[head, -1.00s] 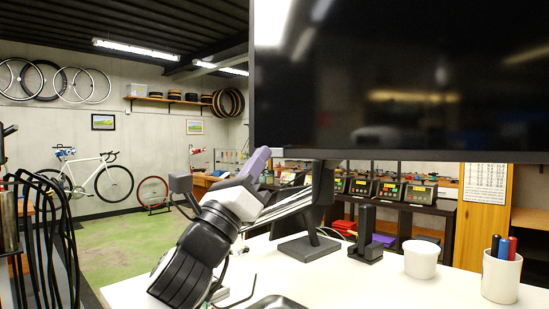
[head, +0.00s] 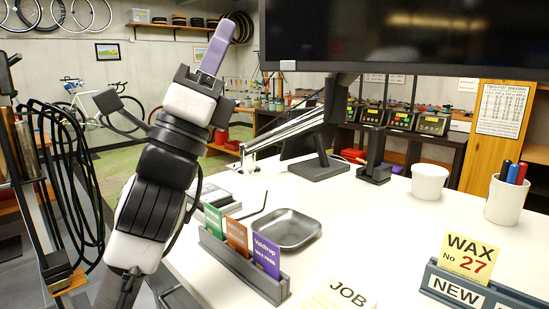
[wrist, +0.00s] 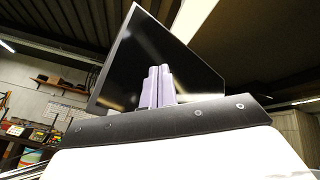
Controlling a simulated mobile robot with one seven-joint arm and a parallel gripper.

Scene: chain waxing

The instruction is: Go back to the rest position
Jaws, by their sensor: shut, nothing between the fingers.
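My gripper (head: 216,47) is at the upper left of the head view, raised above the left end of the white table and pointing up. Its pale purple fingers are together with nothing between them. In the wrist view the two fingers (wrist: 157,86) stand side by side in front of the dark monitor. My arm stands folded upright below the gripper, left of the table.
The monitor (head: 420,40) hangs over the table's back on a stand. A grey tray (head: 283,229), a card holder (head: 243,265) with several cards, a white cup (head: 429,182), a pen mug (head: 506,201) and a "WAX No 27" sign (head: 467,257) stand on the table. Dark cables (head: 66,170) hang at left.

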